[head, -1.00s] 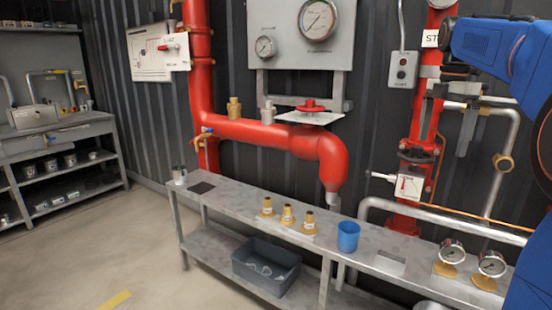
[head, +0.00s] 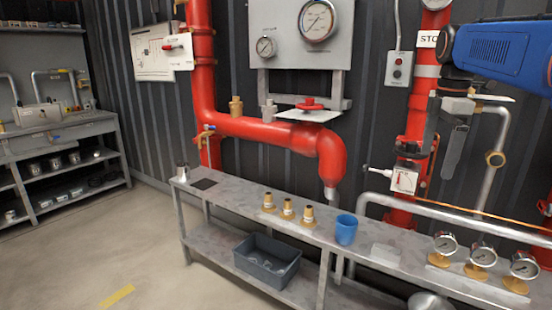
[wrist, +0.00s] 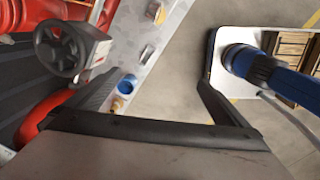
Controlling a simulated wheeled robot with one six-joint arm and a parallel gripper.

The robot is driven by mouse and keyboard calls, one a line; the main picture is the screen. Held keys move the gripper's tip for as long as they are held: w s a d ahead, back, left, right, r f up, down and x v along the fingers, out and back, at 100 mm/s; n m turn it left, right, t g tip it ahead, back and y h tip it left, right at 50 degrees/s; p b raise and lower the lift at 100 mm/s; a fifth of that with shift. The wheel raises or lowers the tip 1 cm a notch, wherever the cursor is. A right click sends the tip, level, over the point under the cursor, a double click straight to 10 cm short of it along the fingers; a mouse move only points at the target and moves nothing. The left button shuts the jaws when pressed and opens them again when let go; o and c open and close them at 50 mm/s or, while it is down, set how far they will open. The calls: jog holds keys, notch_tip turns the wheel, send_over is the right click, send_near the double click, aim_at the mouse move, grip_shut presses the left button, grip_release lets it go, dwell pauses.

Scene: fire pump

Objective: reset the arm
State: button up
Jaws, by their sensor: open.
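My arm's blue link (head: 500,50) shows at the upper right of the head view. My gripper (head: 443,150) hangs below it with its fingers pointing down, in front of the wall pipes and above the bench. In the wrist view my gripper (wrist: 158,98) is open, with its two dark fingers wide apart. Nothing is held between them. A blue cup (wrist: 127,84) and a brass fitting (wrist: 117,103) show beyond the left finger, apart from it.
The metal bench (head: 235,195) carries brass nozzles (head: 288,208), a blue cup (head: 346,230) and three gauges (head: 483,254). A grey bin (head: 267,262) is on its lower shelf. Red piping (head: 250,132) runs behind. The floor (head: 90,235) at left is mostly clear.

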jog(key=s+a+f+m+t, duration=0.1)
jog(key=s+a+f+m, duration=0.2)
jog(key=s+f+m, duration=0.2)
jog(key=s+a+f+m+t, duration=0.1)
jog(key=s+a+f+m, duration=0.3)
jog(key=s+f, duration=0.7)
jog(key=s+a+f+m+t, duration=0.1)
jog(key=s+a+f+m, duration=0.3)
jog(key=s+f+m, duration=0.3)
notch_tip(320, 180, down, 3)
jog(key=shift+s+t, duration=0.4)
jog(key=shift+s, duration=0.55)
